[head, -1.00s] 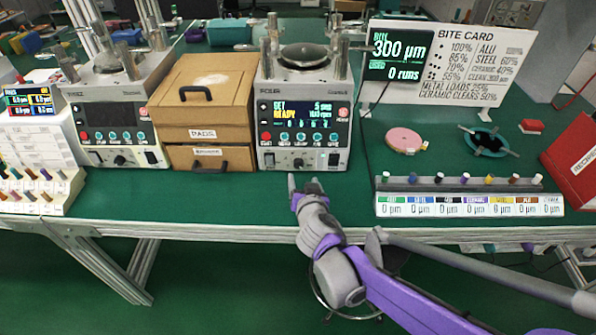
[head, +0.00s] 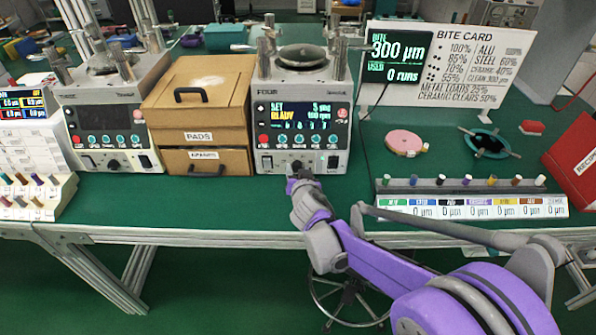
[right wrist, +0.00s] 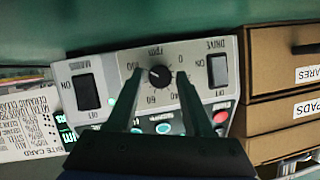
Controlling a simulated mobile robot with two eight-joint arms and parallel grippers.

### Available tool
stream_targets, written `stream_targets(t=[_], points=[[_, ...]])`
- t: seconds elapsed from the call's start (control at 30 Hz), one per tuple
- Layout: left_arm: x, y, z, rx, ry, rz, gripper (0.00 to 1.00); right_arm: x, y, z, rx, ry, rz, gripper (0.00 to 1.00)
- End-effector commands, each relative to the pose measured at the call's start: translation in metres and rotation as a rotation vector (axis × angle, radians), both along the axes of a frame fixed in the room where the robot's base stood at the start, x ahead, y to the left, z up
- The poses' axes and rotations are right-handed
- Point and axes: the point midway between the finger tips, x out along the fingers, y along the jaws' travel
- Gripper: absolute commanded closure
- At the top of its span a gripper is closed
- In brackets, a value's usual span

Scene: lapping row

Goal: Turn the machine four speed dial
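Machine four (head: 262,140) stands at the middle of the bench in the head view, its lit screen showing SET and READY lines. Its speed dial is a black knob (right wrist: 160,76) on the lower front panel, ringed by rpm numbers, upside down in the right wrist view. My right gripper (head: 299,175) is at that panel and hides much of the dial in the head view. In the right wrist view its fingers (right wrist: 160,78) are open, one on each side of the knob, with visible gaps. My left gripper is not in view.
Two switches, DRIVE (right wrist: 218,70) and another (right wrist: 86,91), flank the dial. A cardboard drawer box (head: 200,120) stands left of machine four, with another machine (head: 105,130) beyond. Bench front is clear before machine four.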

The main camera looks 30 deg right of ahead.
Motion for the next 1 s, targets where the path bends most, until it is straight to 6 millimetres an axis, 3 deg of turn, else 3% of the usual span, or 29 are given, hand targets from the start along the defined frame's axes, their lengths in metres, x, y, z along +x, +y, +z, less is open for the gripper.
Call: stream_targets(t=[0.03,0.27,0.67,1.0], points=[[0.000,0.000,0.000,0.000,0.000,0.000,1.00,0.000,0.000,0.000,0.000,0.000,0.000,0.60],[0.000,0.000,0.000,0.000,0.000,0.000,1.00,0.000,0.000,0.000,0.000,0.000,0.000,1.00],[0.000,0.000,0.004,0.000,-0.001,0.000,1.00,0.000,0.001,0.001,-0.034,0.020,0.002,1.00],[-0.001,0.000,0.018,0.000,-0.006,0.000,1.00,0.001,0.003,0.002,-0.222,0.136,0.001,1.00]])
